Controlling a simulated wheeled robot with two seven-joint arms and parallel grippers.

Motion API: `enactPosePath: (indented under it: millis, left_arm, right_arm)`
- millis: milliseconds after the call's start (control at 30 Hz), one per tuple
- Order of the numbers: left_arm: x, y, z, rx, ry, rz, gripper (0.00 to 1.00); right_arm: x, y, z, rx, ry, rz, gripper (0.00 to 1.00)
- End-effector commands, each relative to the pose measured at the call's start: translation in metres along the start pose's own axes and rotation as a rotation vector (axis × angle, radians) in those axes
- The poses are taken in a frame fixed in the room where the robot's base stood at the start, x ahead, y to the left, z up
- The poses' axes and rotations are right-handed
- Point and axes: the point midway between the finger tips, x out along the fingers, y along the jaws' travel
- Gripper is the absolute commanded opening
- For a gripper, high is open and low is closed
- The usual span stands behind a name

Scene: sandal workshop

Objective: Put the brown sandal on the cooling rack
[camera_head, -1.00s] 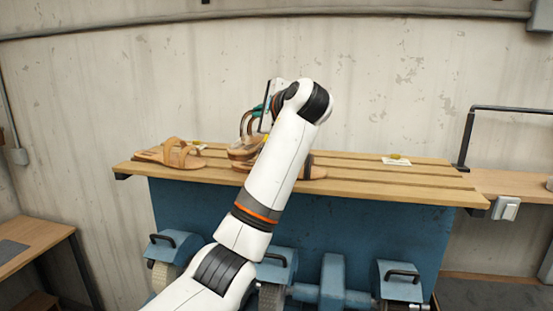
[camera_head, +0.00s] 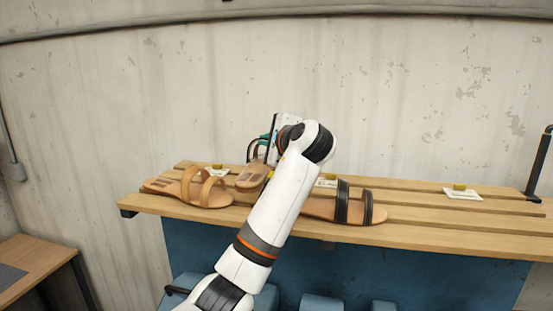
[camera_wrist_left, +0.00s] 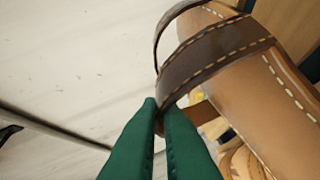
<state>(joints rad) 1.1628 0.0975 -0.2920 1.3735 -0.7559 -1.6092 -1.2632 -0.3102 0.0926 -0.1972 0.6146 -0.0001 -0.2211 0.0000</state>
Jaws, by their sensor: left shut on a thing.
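My left gripper (camera_head: 265,149) is shut on a strap of the brown sandal (camera_head: 252,177); my forearm hides part of both. In the left wrist view the green fingers (camera_wrist_left: 160,108) pinch the edge of the dark brown strap (camera_wrist_left: 215,58), and the tan stitched sole tilts away to the right. The sandal is over the slatted wooden cooling rack (camera_head: 440,222), between two other sandals. I cannot tell whether its sole touches the slats.
A tan-strapped sandal (camera_head: 190,188) lies on the rack at left. A black-strapped sandal (camera_head: 345,206) lies right of my forearm. White cards with yellow pieces lie along the back, one at right (camera_head: 463,194). The rack's right part is otherwise clear.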

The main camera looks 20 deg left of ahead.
Motion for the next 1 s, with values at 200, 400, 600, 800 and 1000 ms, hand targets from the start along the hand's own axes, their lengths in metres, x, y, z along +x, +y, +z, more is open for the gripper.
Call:
enactPosePath:
  millis: [200,400,600,800,1000]
  left_arm:
    - [0.006,-0.022,0.007,0.003,0.001,0.0,0.0]
    - [0.011,-0.041,0.015,-0.001,0.002,0.002,0.0]
    - [0.011,-0.043,0.015,-0.002,0.001,0.002,0.0]
    - [0.012,-0.045,0.016,0.0,0.001,-0.001,0.18]
    - [0.012,-0.045,0.016,-0.001,0.001,-0.001,0.28]
  right_arm:
    - [-0.014,-0.001,-0.002,0.002,0.005,0.0,0.56]
    - [-0.021,0.015,0.025,0.007,-0.034,0.018,0.56]
    - [-0.02,0.014,0.024,0.004,-0.033,0.017,0.56]
    - [-0.02,0.009,0.014,0.001,-0.019,0.012,0.56]
    - [-0.02,0.008,0.013,0.001,-0.017,0.011,0.56]
